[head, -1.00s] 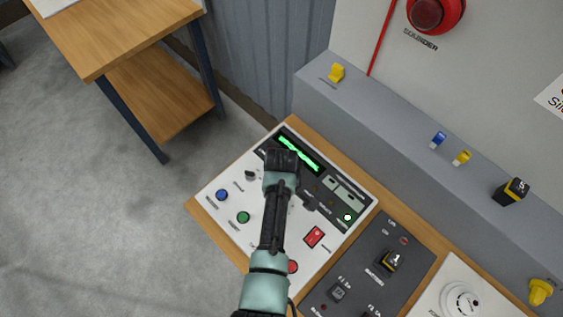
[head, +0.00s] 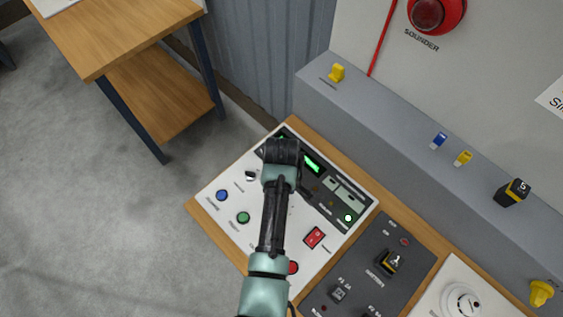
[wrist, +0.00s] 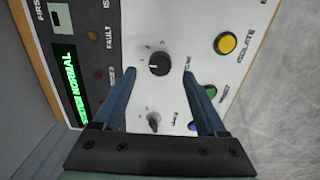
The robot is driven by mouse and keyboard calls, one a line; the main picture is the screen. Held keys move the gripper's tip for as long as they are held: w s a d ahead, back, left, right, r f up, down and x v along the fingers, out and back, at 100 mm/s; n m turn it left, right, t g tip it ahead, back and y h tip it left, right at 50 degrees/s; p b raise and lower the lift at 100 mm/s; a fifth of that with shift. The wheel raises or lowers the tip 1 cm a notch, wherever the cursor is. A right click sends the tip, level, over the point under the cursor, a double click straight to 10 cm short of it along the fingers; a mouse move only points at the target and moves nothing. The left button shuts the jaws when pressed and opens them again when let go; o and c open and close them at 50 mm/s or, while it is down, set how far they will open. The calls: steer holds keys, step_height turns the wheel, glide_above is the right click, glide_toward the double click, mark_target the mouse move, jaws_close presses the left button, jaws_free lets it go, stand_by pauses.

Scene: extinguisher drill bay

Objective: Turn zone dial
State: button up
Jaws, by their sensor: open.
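A round black dial (wrist: 159,64) with a white pointer mark and ticks around it sits on the white panel (wrist: 172,28). In the wrist view my gripper (wrist: 159,76) is open, with one blue finger on each side of this dial, apart from it. A second, smaller knob (wrist: 153,122) sits nearer the gripper's base; it shows in the head view (head: 250,176), left of my arm. The dials' labels are too blurred to read, so I cannot tell for certain which is the zone dial. My arm hides the first dial in the head view.
Yellow (wrist: 225,42), green (wrist: 208,92) and blue (wrist: 193,126) buttons line one side. A green-lit display (wrist: 74,104) lies on the other. A red switch (head: 314,237) and a dark battery panel (head: 370,268) lie to the right.

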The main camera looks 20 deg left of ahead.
step_height(320, 180, up, 9)
steer(key=b, duration=0.1)
stand_by(0.7)
